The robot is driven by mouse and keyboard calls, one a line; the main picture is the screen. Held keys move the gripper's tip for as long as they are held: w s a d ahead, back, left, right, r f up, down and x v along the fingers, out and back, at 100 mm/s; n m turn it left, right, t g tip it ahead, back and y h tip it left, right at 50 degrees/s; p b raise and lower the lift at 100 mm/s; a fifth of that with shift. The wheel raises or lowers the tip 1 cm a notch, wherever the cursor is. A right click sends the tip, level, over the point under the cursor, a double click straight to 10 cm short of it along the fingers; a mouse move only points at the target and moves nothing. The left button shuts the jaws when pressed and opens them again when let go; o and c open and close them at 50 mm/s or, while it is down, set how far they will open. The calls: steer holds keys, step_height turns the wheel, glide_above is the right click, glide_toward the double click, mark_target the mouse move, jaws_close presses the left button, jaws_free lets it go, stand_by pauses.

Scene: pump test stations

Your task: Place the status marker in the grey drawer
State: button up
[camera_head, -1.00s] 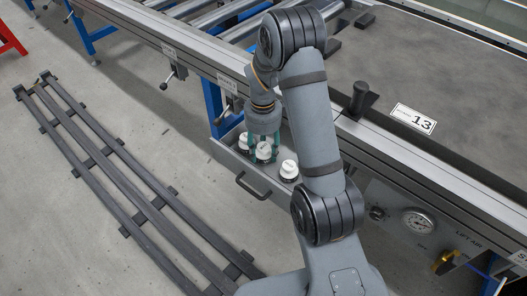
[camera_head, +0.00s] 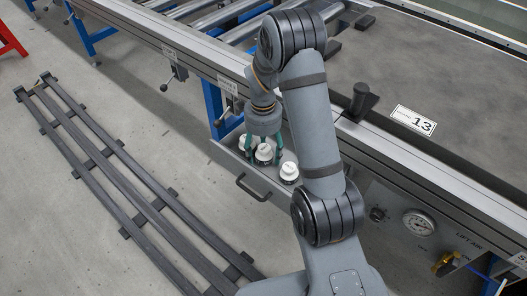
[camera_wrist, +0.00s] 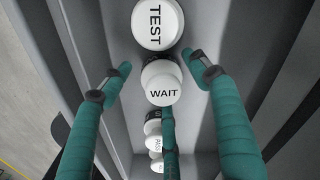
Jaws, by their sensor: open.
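The grey drawer (camera_head: 222,155) stands open under the table edge. Several white-topped round markers stand in it. In the wrist view one reads TEST (camera_wrist: 157,22), one reads WAIT (camera_wrist: 163,92) and a smaller one farther down reads PASS (camera_wrist: 154,143). My gripper (camera_head: 264,150) points down into the drawer around the middle marker (camera_head: 263,153). In the wrist view its teal fingers (camera_wrist: 160,82) are spread apart around the WAIT marker, with visible gaps at the left and right fingertips. One finger partly hides the markers below.
The drawer's dark handle (camera_head: 254,188) sticks out at the front. Another white-topped marker (camera_head: 289,172) stands close to my arm. A dark rack (camera_head: 140,195) lies on the floor at left. A black knob (camera_head: 361,100) and the number 13 plate (camera_head: 413,121) are on the table.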

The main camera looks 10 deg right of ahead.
mark_target(263, 148)
step_height(263, 148, up, 12)
steer(key=p, duration=0.4)
stand_by(1.1)
